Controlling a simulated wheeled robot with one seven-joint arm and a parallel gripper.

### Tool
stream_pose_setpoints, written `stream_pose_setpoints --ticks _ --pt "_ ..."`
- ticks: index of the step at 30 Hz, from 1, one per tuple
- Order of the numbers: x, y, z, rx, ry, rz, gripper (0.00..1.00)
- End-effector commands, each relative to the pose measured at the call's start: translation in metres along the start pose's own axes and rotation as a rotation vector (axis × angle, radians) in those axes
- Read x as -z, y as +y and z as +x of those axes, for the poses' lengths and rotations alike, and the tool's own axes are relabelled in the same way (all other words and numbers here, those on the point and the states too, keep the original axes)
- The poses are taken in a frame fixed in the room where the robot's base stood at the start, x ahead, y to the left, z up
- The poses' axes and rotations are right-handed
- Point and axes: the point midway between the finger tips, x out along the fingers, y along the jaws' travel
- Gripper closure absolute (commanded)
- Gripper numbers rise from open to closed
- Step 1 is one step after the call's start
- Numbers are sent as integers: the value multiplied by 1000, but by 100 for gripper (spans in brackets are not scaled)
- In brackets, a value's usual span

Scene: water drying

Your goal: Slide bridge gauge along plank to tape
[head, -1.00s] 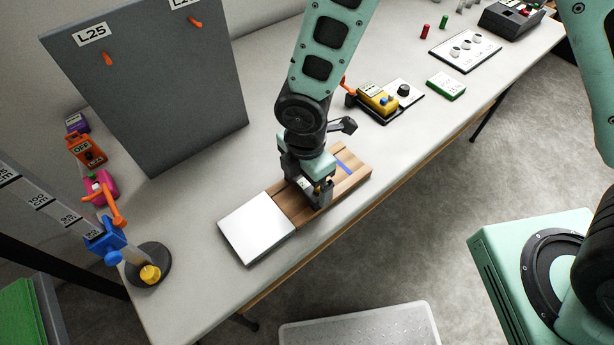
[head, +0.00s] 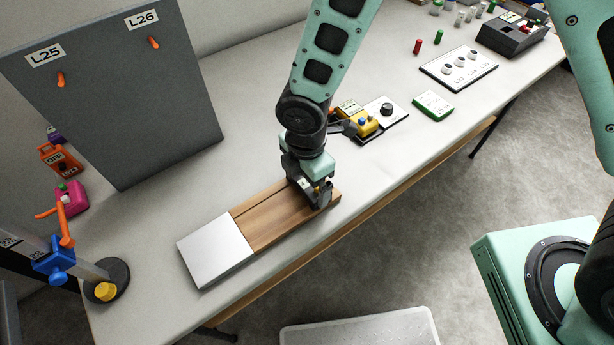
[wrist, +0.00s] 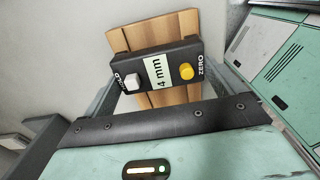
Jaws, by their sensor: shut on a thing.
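The wooden plank (head: 268,217) lies on the table with a white square plate at its left end. My gripper (head: 316,194) is over the plank's far right end, pointing down, shut on the bridge gauge. The gauge (wrist: 171,86) is a dark bar reading "4 mm", with a grey button and a yellow ZERO button. It sits across the plank (wrist: 155,31), which shows beyond and below it in the wrist view. I cannot tell whether the gauge touches the wood. The blue tape is not visible now; my gripper covers that end of the plank.
The white plate (head: 217,250) is near the table's front edge. A yellow device (head: 357,120) stands behind my gripper, and a green-edged box (head: 433,105) lies to the right. A grey panel (head: 115,95) stands at the back left, with a clamp stand (head: 108,280) in front.

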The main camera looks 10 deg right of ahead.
Motion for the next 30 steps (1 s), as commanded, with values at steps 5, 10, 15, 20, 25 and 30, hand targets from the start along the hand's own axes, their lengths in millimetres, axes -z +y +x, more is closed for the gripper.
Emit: stream_pose_setpoints --ticks 5,10,15,20,25,30 --pt "0 1 0 -1 0 2 35" --pt "0 1 0 -1 0 2 35" --pt "0 1 0 -1 0 2 0" --pt "0 1 0 -1 0 2 0" --pt "0 2 -7 -2 1 3 0" --pt "0 2 -34 -5 1 4 0"
